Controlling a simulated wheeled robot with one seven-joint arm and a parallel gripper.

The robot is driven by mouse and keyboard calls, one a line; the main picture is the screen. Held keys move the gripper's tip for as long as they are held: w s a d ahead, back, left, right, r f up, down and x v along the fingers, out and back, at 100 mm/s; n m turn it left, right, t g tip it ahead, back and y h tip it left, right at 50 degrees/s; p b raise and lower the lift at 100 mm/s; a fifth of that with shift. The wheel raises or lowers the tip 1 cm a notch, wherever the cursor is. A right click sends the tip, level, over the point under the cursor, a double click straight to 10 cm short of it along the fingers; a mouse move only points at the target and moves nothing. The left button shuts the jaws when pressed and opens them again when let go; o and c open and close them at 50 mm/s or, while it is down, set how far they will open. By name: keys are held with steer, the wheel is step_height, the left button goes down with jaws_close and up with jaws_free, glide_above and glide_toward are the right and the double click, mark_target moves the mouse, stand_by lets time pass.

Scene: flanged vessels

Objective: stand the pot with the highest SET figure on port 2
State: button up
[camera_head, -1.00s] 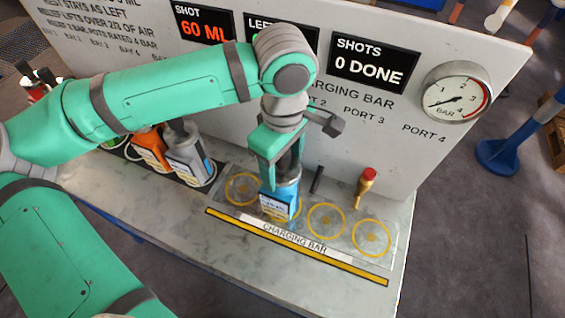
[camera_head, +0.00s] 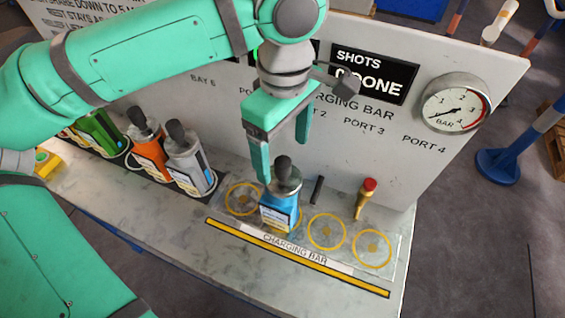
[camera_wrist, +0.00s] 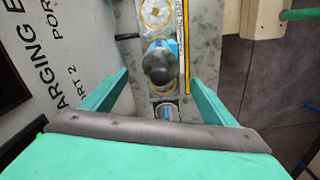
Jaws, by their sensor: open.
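The blue pot (camera_head: 280,207) with a dark knob stands upright on the second ring from the left of the charging bar, in line with port 2. Its label figures are too small to read. In the wrist view its dark top (camera_wrist: 160,66) lies between my fingers. My gripper (camera_head: 284,158) is open and empty just above the pot, pointing down, with clear space between the fingers. The grey pot (camera_head: 188,162), orange pot (camera_head: 148,152) and green pot (camera_head: 98,132) stand in the row at left; their SET figures cannot be read.
Empty rings of the charging bar (camera_head: 241,199) lie left and right of the blue pot. A brass valve with a red knob (camera_head: 367,195) and a short black post (camera_head: 317,189) stand behind them. The upright panel bears a gauge (camera_head: 455,105) and a SHOTS display (camera_head: 374,75).

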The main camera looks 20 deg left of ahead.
steer(key=shift+r, duration=1.6)
